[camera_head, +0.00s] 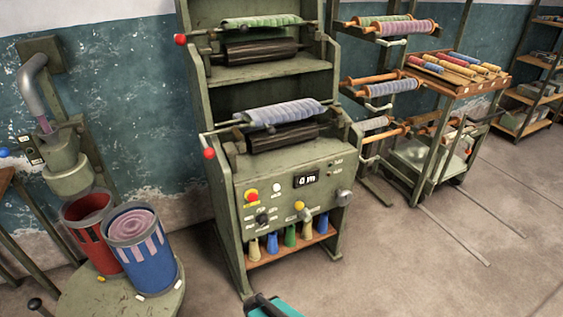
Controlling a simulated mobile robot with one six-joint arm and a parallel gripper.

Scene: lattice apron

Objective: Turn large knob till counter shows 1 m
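A green machine (322,163) stands in the middle with a sloped control panel. Its dark counter (306,180) shows what looks like "0 m", in small digits. A large grey round knob (343,197) sits at the panel's right edge. A smaller black knob (262,219) is at the lower left of the panel. A teal and black part (278,307) is cut off at the bottom edge; I cannot tell whether it is mine. No gripper fingers can be made out, and nothing is seen touching the knobs.
The panel also has a red button on yellow (251,195) and a yellow-tipped lever (300,206). Several coloured cones (290,236) stand on the shelf below. A round table (150,303) with two bins is at left. A roll trolley (433,153) is at right. The right floor is clear.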

